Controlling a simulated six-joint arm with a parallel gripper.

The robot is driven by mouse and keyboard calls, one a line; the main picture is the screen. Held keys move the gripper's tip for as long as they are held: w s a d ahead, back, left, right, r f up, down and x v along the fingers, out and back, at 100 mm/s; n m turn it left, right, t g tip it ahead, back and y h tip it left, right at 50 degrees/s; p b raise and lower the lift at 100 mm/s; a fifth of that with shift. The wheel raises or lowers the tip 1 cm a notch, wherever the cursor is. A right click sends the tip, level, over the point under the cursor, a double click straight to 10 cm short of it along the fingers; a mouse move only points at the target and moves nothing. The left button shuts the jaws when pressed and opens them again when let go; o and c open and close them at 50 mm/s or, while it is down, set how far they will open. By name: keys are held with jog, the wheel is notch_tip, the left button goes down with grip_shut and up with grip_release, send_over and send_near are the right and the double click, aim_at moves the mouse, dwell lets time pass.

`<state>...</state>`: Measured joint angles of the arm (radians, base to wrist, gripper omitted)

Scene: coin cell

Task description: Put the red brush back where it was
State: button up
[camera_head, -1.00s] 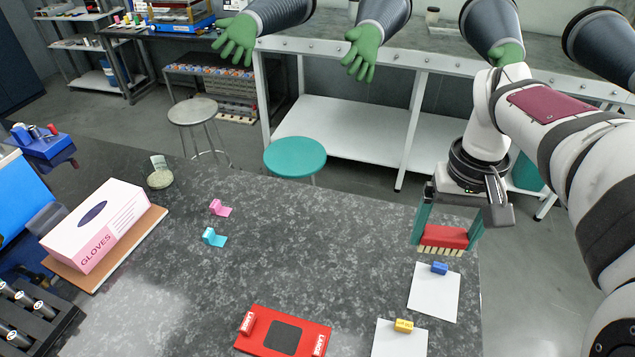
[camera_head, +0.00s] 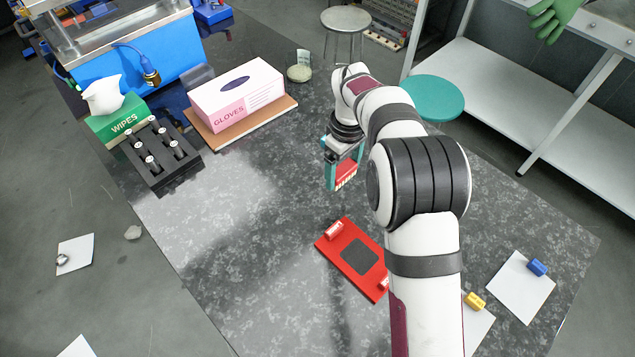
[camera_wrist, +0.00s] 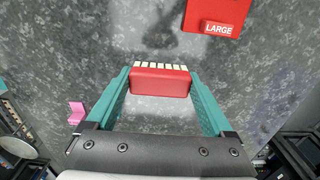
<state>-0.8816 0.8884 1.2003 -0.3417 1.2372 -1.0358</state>
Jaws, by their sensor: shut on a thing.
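The red brush (camera_head: 346,173) with pale bristles is held between the teal fingers of my gripper (camera_head: 343,166), above the dark speckled table. In the wrist view the brush (camera_wrist: 160,80) lies across between the two fingertips (camera_wrist: 160,84), with its bristles pointing toward the top of the picture. My gripper is shut on it. In the head view my arm covers part of the table to the right of the brush, so the pink and cyan pieces are hidden there. A pink piece (camera_wrist: 76,112) shows left of the gripper in the wrist view.
A red board (camera_head: 335,250) with a dark square lies in front of the gripper. The pink glove box (camera_head: 240,98) on a brown board, black rack (camera_head: 160,158) and green wipes box (camera_head: 118,120) stand left. White sheets with a blue piece (camera_head: 537,267) and yellow piece (camera_head: 474,301) lie right.

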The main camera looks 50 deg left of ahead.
send_over(316, 191)
notch_tip(316, 191, down, 4)
jog(key=shift+w+d+r, duration=0.1)
jog(key=shift+r, duration=0.1)
jog(key=shift+f, duration=2.1)
jog(key=shift+f, duration=0.1)
jog(key=o, duration=1.1)
jog(key=shift+c, duration=0.2)
